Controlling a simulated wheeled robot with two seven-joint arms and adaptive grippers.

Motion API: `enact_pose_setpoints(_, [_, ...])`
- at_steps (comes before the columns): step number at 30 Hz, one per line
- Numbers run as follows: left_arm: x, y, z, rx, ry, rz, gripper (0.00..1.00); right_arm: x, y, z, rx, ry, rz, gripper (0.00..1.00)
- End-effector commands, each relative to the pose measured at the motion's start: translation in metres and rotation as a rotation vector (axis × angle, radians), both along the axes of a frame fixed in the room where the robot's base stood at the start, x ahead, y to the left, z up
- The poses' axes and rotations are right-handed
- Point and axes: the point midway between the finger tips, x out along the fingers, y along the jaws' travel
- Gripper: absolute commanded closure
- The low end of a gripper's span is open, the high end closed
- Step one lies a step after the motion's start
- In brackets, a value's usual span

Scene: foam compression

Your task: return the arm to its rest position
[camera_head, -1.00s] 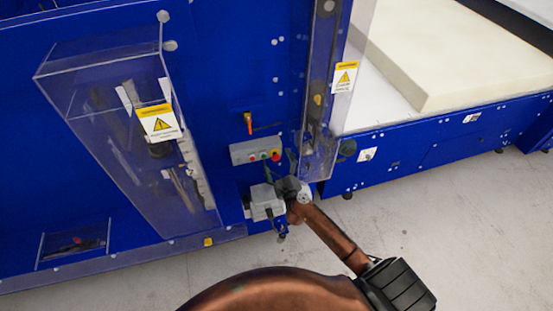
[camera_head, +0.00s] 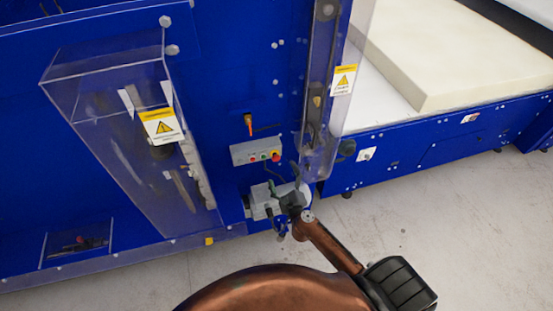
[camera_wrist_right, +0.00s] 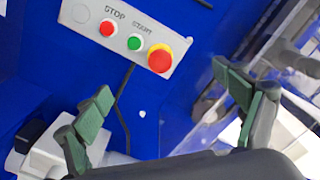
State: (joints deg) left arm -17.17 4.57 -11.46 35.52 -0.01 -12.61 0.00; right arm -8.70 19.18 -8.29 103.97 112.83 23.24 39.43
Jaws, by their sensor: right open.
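My right gripper (camera_head: 287,187) is in front of the blue machine, just below the grey control box (camera_head: 256,151). In the right wrist view my right gripper (camera_wrist_right: 168,112) shows two green-padded fingers spread wide apart with nothing between them. The control box (camera_wrist_right: 128,20) there carries a red STOP button (camera_wrist_right: 107,28), a green START button (camera_wrist_right: 134,43) and a larger red button on a yellow ring (camera_wrist_right: 159,58). The fingers look apart from the buttons. My left gripper is not in view.
A grey box (camera_head: 262,205) on the machine sits right behind my right gripper. A clear guard (camera_head: 323,130) stands close to the right, a larger clear cover (camera_head: 110,130) to the left. A cream foam block (camera_head: 450,55) lies at the back right. The floor (camera_head: 460,220) at right is clear.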

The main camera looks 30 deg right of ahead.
Motion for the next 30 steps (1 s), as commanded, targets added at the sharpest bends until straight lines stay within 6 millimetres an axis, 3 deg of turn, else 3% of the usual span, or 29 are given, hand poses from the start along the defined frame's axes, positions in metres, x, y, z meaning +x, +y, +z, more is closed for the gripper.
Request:
enact_pose_setpoints(15, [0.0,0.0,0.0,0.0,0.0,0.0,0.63,-0.001,0.0,-0.001,-0.001,0.001,-0.001,0.1])
enact_pose_setpoints(19, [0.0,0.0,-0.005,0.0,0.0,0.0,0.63,-0.005,-0.003,-0.02,-0.053,0.027,0.002,0.1])
enact_pose_setpoints(23, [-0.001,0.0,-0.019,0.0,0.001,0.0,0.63,-0.017,-0.01,-0.08,-0.232,0.114,0.026,0.1])
enact_pose_setpoints(30, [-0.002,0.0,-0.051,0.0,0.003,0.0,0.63,-0.072,-0.012,-0.244,-0.726,0.382,0.195,0.1])
